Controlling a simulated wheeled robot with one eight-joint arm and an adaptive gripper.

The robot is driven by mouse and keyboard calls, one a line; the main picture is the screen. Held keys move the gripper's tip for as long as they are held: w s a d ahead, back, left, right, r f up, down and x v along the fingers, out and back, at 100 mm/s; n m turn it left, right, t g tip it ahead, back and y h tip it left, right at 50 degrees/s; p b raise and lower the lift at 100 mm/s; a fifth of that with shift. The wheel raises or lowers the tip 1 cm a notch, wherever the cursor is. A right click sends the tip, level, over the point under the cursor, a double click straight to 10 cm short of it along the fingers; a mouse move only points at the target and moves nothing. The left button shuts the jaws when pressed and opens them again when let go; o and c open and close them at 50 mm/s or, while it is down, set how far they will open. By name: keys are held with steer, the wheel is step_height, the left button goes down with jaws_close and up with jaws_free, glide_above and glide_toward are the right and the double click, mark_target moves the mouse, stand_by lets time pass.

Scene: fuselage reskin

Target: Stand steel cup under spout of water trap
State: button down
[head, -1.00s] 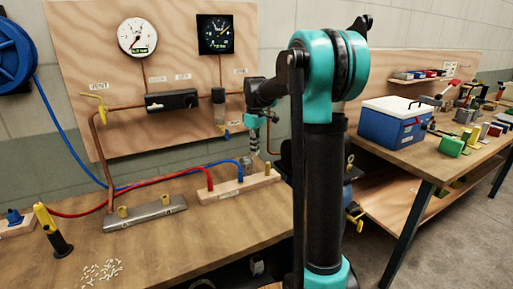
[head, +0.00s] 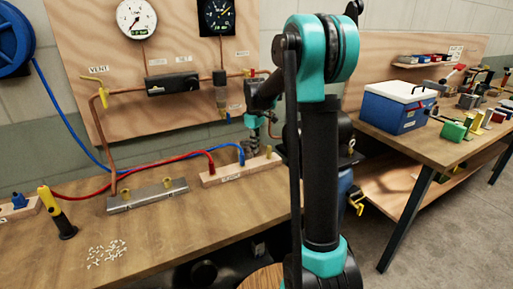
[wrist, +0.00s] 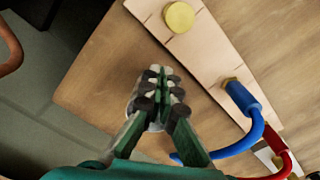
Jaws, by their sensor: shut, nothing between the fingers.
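My gripper (wrist: 161,88) is shut with nothing between its fingers. In the head view my gripper (head: 253,145) points down over the back right end of the bench, beside the wooden hose block. A pale, round, grey shape, probably the steel cup (wrist: 154,127), shows behind and below the fingers in the wrist view. The fingers hide most of it, and contact cannot be told. The water trap (head: 221,97) hangs from the copper pipe on the board, left of my gripper. Its spout is small and hard to make out in the head view.
The hose block (head: 222,175) with red and blue hoses stands left of my gripper. The bench front is mostly clear. A blue cooler (head: 397,110) stands on another table.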

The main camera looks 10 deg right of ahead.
mark_target(244, 143)
steer(key=w+a, duration=0.1)
steer(key=a, duration=0.1)
steer(key=w+a, duration=0.2)
steer(key=shift+w+a, duration=0.15)
steer(key=shift+w, duration=0.1)
